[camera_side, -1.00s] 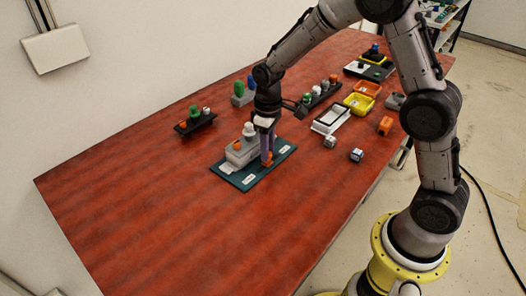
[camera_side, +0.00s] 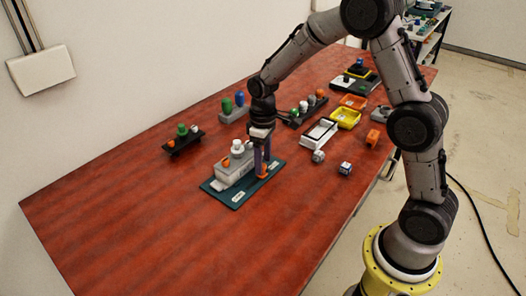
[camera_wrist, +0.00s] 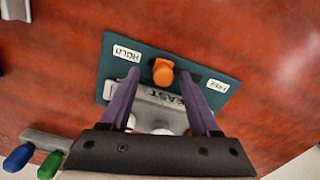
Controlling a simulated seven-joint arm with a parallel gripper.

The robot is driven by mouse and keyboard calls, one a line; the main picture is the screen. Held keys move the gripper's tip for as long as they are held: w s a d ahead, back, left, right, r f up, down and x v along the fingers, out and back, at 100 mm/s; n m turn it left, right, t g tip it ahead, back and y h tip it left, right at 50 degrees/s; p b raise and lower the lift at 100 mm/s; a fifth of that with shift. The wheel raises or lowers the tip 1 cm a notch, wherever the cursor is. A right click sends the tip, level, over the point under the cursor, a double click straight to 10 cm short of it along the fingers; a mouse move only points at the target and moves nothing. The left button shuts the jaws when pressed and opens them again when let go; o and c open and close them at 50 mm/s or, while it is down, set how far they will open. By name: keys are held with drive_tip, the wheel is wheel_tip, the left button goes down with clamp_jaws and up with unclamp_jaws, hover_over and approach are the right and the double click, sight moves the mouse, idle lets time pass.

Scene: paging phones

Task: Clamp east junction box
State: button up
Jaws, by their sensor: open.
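The grey east junction box (camera_side: 232,172) sits on a teal board (camera_side: 238,198), with a white part and a small orange part on top. In the wrist view, the box (camera_wrist: 150,100) shows the letters EAST and is partly hidden by my gripper. An orange knob-like piece (camera_wrist: 163,72) stands on the board (camera_wrist: 145,50) beside the box; its base also shows in the side view (camera_side: 262,177). My gripper (camera_side: 262,172) points down over the board's right part. In the wrist view my gripper (camera_wrist: 163,78) is open, its purple fingers on either side of the orange piece, with gaps.
White labels, one reading HOLD (camera_wrist: 126,53), lie on the board. Behind stand a rack with a green part (camera_side: 182,130), a grey holder (camera_side: 232,115) and a dark rack (camera_side: 307,109). A white tray (camera_side: 319,133) and small cubes (camera_side: 345,168) lie right. The front left table is clear.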

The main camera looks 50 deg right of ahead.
wheel_tip(320, 180, up, 14)
idle(0.5)
drive_tip(key=s+a+r+t, duration=0.2)
drive_tip(key=s+r+t, duration=0.1)
drive_tip(key=s+r, duration=0.7)
drive_tip(key=s+f+m+t, duration=0.1)
drive_tip(key=s+f, duration=0.2)
drive_tip(key=s, duration=0.4)
drive_tip(key=s+f+m+t, duration=0.1)
drive_tip(key=s+f+m, duration=0.1)
drive_tip(key=s, duration=0.5)
drive_tip(key=shift+s+a+f+t, duration=0.25)
drive_tip(key=shift+a+f+t, duration=0.1)
drive_tip(key=shift+f, duration=0.55)
